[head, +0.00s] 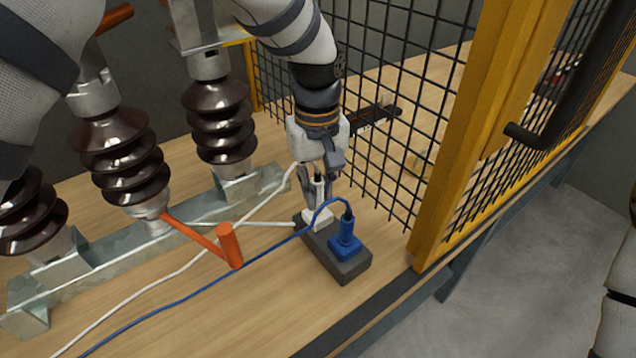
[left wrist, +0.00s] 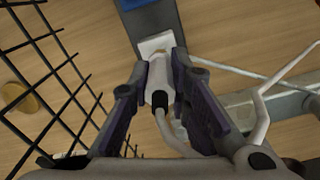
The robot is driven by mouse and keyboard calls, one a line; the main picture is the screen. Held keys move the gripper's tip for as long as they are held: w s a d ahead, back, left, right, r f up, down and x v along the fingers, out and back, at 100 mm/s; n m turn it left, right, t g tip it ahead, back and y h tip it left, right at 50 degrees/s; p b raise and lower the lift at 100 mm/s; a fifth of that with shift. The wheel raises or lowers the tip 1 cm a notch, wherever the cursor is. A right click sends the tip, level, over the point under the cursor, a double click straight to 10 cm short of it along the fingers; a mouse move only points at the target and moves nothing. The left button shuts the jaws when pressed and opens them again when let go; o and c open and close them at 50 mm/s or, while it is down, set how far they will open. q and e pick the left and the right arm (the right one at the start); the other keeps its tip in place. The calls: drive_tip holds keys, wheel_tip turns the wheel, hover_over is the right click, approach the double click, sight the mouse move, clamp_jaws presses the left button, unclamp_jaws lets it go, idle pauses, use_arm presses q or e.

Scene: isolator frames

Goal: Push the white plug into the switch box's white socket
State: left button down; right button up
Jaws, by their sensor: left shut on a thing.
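The dark grey switch box (head: 338,262) lies on the wooden table with a white socket (head: 317,219) at its far end and a blue socket at its near end. My left gripper (head: 318,187) points down over the white socket and is shut on the white plug (left wrist: 158,84). In the left wrist view the plug sits between the two fingers (left wrist: 164,88), its front end at the white socket (left wrist: 155,44). I cannot tell whether it touches or enters the socket. My right gripper is not in view.
A blue plug (head: 347,228) stands in the blue socket (head: 345,250), its blue cable (head: 190,290) running left. The white cable (head: 165,283) crosses the table. An orange lever (head: 229,245) and brown insulators (head: 125,160) stand left; a black mesh guard (head: 385,100) with yellow posts stands right.

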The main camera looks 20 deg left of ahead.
use_arm(q)
drive_tip(key=shift+f, duration=1)
drive_tip(key=c, duration=1.4)
unclamp_jaws()
wheel_tip(320, 180, up, 12)
drive_tip(key=shift+r, duration=0.1)
